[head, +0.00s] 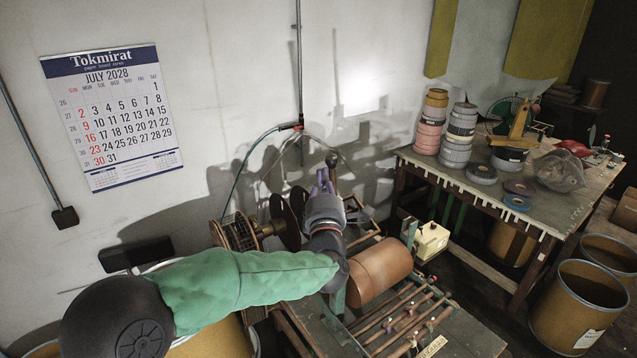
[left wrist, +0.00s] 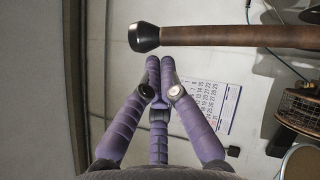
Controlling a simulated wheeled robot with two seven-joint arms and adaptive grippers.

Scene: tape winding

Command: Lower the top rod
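My left gripper (head: 323,185) has purple jointed fingers and stands over the winding machine, fingers pointing up. In the left wrist view the fingers (left wrist: 160,64) lean together at their tips, but whether they are open or shut is unclear. A brown rod (left wrist: 240,38) with a black knob end crosses the top of that view, just beyond the fingertips, with a gap to them. I take it to be the top rod; its dark knob (head: 331,159) shows just above my fingers in the head view. Most of the rod is hidden there. My right gripper is not in view.
Below are a large brown roll (head: 379,271) and several thin rods on a rack (head: 410,318). A wooden-sided reel (head: 236,236) stands left of my gripper. A table (head: 560,205) with tape stacks is at right, and a calendar (head: 112,118) hangs on the wall.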

